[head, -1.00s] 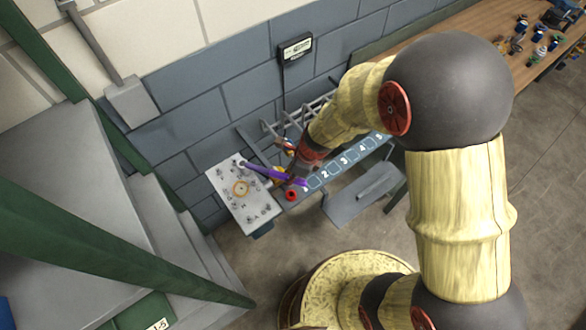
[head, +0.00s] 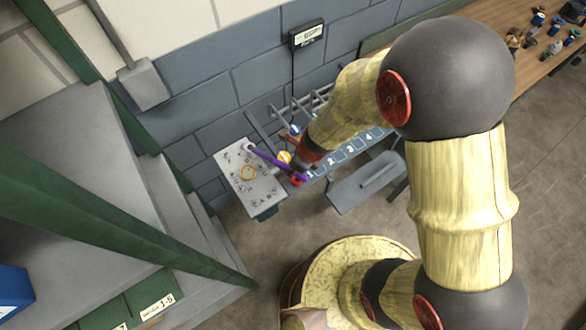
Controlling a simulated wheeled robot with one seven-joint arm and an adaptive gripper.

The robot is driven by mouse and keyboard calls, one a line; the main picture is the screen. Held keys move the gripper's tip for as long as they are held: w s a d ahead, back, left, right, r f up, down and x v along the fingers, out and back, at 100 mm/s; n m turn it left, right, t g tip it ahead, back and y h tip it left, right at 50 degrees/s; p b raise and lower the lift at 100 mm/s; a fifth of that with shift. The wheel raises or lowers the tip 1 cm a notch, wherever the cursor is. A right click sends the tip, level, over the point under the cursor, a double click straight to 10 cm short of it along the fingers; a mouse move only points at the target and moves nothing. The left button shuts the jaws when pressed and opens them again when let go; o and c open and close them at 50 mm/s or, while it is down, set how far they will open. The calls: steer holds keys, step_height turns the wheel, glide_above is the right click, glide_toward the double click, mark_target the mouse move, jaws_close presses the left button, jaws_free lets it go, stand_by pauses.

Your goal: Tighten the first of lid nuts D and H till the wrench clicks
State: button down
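The letters are too small to read, so I cannot tell which nut is D or H. A purple wrench (head: 267,158) reaches from the lid's upper corner to the right, past the lid's edge. Its far end is over a nut there. My gripper (head: 300,168) is at the wrench's handle end and appears shut on it; the fingers are small and partly hidden by my wrist.
A red round thing (head: 296,181) sits by the handle end. A numbered strip (head: 331,160) runs right along the bench, with a grey rack behind. A yellow round thing (head: 284,156) is close to the wrench.

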step_height(320, 180, up, 5)
steer(key=p, duration=0.5)
stand_by(0.3)
